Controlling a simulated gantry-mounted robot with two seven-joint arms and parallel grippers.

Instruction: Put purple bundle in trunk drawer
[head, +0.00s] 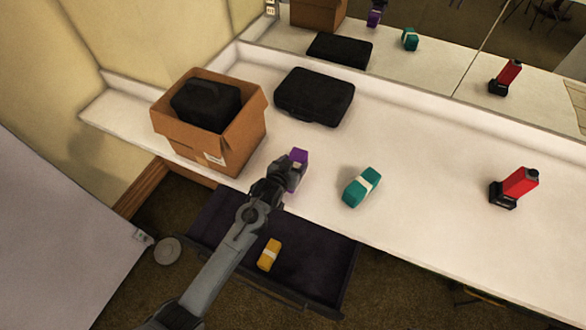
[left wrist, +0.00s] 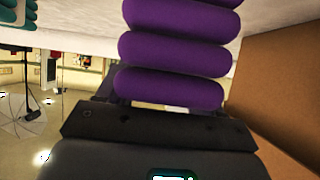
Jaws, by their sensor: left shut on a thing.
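The purple bundle (head: 301,156) is at the front edge of the white counter, to the right of the cardboard box. My left gripper (head: 294,172) is shut on it. In the left wrist view the purple bundle (left wrist: 175,50) fills the upper middle as several stacked rolls. Whether it touches the counter I cannot tell. A dark open drawer (head: 215,232) lies below the counter's front edge, under my left arm. A yellow bundle (head: 269,254) with a pale band lies in it. My right gripper is not in view.
A cardboard box (head: 240,150) holding a black case (head: 205,103) stands left on the counter. Another black case (head: 314,97) lies behind. A teal bundle (head: 361,187) and a red-and-black object (head: 515,187) are to the right. A mirror backs the counter.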

